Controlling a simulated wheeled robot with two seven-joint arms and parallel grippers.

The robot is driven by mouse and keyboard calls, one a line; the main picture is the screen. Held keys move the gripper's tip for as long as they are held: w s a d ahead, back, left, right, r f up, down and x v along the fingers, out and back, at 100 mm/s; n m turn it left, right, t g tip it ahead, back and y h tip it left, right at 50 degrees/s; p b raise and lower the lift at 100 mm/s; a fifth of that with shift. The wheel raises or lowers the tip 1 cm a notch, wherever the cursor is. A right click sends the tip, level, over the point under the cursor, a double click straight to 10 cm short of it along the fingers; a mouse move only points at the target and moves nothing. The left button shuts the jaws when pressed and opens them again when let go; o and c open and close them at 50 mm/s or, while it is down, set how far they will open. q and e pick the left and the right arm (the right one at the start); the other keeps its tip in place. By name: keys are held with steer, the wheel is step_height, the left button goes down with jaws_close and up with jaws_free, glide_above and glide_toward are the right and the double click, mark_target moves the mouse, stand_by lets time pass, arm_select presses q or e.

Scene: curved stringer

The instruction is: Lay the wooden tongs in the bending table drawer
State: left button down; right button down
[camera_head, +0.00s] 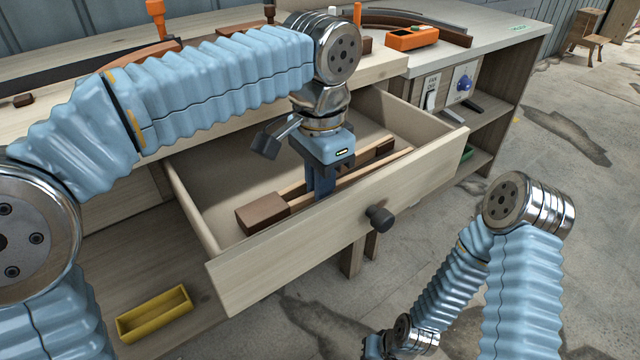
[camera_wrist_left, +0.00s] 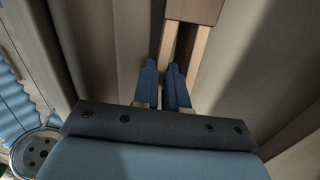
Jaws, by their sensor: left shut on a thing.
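The wooden tongs have pale slats and dark brown end blocks (camera_head: 262,213). They lie lengthwise inside the open drawer (camera_head: 290,262) of the bending table, within its walls. My left gripper (camera_head: 321,192) points down into the drawer and is shut on the tongs near their middle. In the left wrist view, the fingers (camera_wrist_left: 164,88) close on one pale slat, and a brown block (camera_wrist_left: 194,10) shows beyond. Whether the tongs touch the drawer floor is hard to tell. My right gripper (camera_head: 374,346) is only partly visible at the bottom edge, away from the drawer.
The drawer's front has a dark round knob (camera_head: 380,218). A yellow tray (camera_head: 155,314) sits on the lower shelf at left. Open concrete floor is at right.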

arm_select(q)
steer(key=shift+f, duration=0.1)
steer(key=c, duration=1.2)
jaws_free()
steer(key=shift+o, duration=0.2)
step_height(320, 180, up, 12)
steer(key=p, duration=0.4)
